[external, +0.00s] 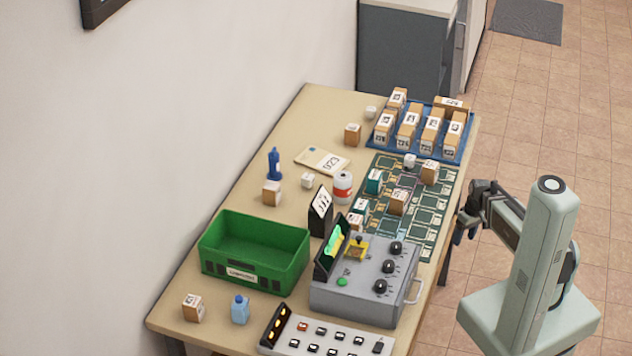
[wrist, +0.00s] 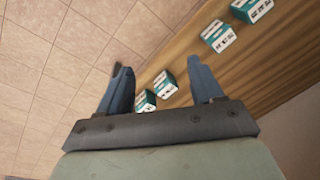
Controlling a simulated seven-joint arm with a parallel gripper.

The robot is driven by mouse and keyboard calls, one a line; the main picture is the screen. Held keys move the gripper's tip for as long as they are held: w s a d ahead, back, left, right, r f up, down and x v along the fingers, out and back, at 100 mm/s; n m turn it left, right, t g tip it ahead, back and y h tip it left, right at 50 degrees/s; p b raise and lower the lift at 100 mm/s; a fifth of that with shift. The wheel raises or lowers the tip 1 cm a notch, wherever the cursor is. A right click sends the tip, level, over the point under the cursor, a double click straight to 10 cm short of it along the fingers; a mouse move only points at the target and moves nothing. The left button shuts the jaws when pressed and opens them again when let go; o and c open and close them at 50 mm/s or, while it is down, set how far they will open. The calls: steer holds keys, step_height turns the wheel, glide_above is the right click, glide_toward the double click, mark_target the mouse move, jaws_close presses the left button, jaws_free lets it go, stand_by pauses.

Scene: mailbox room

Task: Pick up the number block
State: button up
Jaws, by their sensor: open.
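Several wooden blocks with white marked labels are on the table, including ones on the green-printed mat (external: 425,215), such as a block (external: 398,201) and another block (external: 429,172). Two teal blocks with white labels are also there, one of them a teal block (external: 374,181). The marks are too small to tell which is the number block. In the wrist view, teal-and-white blocks (wrist: 164,84) show near and between the fingers. My gripper (external: 466,234) is open and empty, off the table's right edge; its spread fingers also show in the wrist view (wrist: 158,72).
A blue tray (external: 372,143) of blocks stands at the far end. A green crate (external: 215,258), a grey control box (external: 350,295) and a button panel (external: 320,338) fill the near end. A red-and-white can (external: 342,186) and blue bottle (external: 274,163) stand mid-table. Tiled floor lies at right.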

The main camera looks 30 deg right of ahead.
steer(key=w+d+r+n+t, duration=0.1)
steer(key=w+d+r, duration=0.35)
steer(key=r, duration=0.25)
steer(key=w+d+r+t, duration=0.2)
steer(key=w+d+r, duration=0.1)
steer(key=d+r, duration=0.3)
step_height(320, 180, up, 28)
steer(key=n+g+h, duration=0.2)
steer(key=n+g, duration=0.1)
steer(key=n, duration=0.3)
glide_above(410, 157)
steer(key=f, duration=0.7)
steer(key=shift+s+a+f, duration=0.15)
steer(key=shift+s+f, duration=0.1)
steer(key=shift+f, duration=0.15)
steer(key=shift+w+d+f, duration=0.1)
steer(key=shift+w+f, duration=0.05)
steer(key=shift+f, duration=1.3)
steer(key=shift+w+d+f, duration=0.1)
steer(key=shift+w+f, duration=0.05)
steer(key=shift+f, duration=1.25)
steer(key=c, duration=1)
